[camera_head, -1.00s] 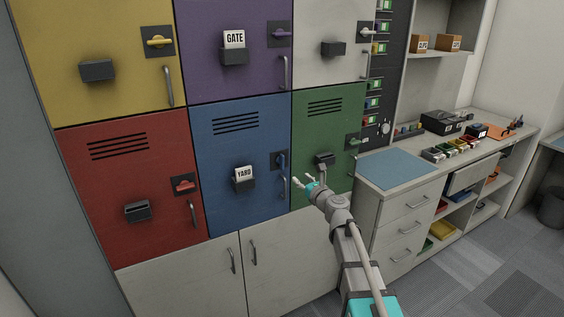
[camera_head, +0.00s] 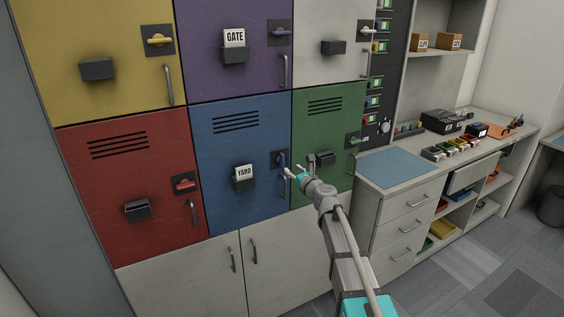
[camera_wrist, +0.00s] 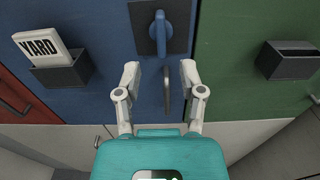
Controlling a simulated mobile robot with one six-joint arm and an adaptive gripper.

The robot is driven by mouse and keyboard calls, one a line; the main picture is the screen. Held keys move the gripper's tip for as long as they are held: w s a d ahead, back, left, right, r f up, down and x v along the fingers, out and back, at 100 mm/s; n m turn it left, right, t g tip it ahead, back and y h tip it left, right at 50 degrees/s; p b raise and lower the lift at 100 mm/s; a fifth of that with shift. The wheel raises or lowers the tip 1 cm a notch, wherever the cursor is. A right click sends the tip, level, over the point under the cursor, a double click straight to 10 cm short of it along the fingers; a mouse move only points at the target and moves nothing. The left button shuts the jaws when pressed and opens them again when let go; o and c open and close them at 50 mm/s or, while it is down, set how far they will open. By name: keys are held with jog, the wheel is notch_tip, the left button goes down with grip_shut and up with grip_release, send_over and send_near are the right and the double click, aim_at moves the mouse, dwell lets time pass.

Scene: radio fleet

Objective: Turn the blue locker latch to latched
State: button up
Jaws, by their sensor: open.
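The blue locker (camera_head: 222,155) is in the middle of the lower row. My gripper (camera_head: 296,170) is just in front of the door's right edge, a little below and right of the latch. In the wrist view my gripper (camera_wrist: 160,73) is open and empty, with the latch ahead between the finger lines. I see no contact with the lever.
The blue door's grey pull handle (camera_wrist: 167,92) hangs below the latch, between my fingers in the wrist view. A holder with a YARD card (camera_wrist: 42,47) is to the left. The green locker's dark holder (camera_wrist: 288,60) is to the right.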

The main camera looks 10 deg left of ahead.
aim_at(283, 161)
jog(key=x, duration=0.8)
